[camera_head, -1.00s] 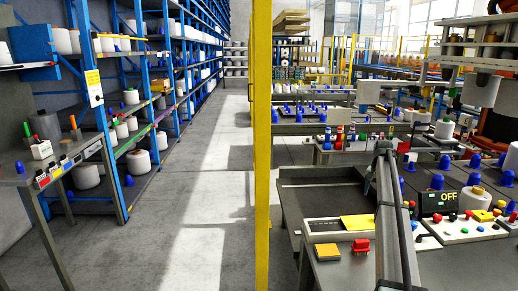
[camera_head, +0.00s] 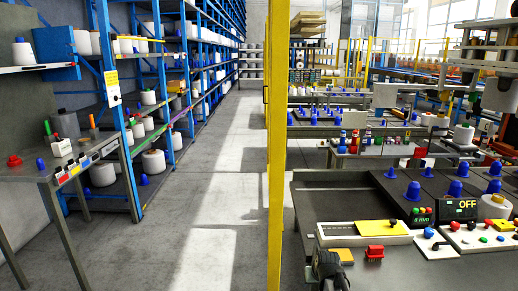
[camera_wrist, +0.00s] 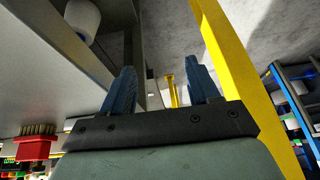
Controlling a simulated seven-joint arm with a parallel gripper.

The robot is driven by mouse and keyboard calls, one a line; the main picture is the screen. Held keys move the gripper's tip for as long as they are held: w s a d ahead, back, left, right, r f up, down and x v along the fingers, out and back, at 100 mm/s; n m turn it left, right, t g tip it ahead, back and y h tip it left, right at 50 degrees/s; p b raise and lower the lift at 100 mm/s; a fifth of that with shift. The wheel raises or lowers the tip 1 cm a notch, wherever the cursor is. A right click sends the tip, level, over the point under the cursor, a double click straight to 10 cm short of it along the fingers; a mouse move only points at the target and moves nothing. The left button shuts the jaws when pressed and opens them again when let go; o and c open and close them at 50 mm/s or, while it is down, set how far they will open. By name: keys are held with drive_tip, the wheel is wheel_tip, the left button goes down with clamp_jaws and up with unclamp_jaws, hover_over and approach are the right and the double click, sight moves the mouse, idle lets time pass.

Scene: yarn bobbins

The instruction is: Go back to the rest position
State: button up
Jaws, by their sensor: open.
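My gripper (camera_wrist: 161,84) is open in the wrist view, its two blue fingers spread apart with nothing between them. Beyond the fingers are a yellow post (camera_wrist: 234,70) and the grey floor. In the head view a dark part of my arm (camera_head: 328,268) shows at the bottom edge, in front of the dark worktable (camera_head: 335,205). The fingertips cannot be made out there.
A yellow post (camera_head: 277,150) stands left of the worktable. On the table's near side are a red brush (camera_head: 374,252), a yellow-topped panel (camera_head: 375,227) and a control box (camera_head: 459,207). Bobbin shelves (camera_head: 125,160) stand left; the aisle (camera_head: 215,190) between is clear.

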drive_tip(key=s+a+f+g, duration=0.2)
drive_tip(key=s+f+g, duration=0.4)
drive_tip(key=s+f, duration=1.55)
drive_tip(key=s+f+g, duration=0.3)
drive_tip(key=s+f, duration=0.2)
drive_tip(key=s, duration=0.7)
drive_tip(key=s+f+g, duration=0.2)
drive_tip(key=s+f, duration=0.2)
drive_tip(key=s, duration=0.9)
drive_tip(key=shift+a+f+g+h, duration=0.3)
drive_tip(key=shift+a+f+g, duration=0.05)
drive_tip(key=shift+a+g, duration=0.1)
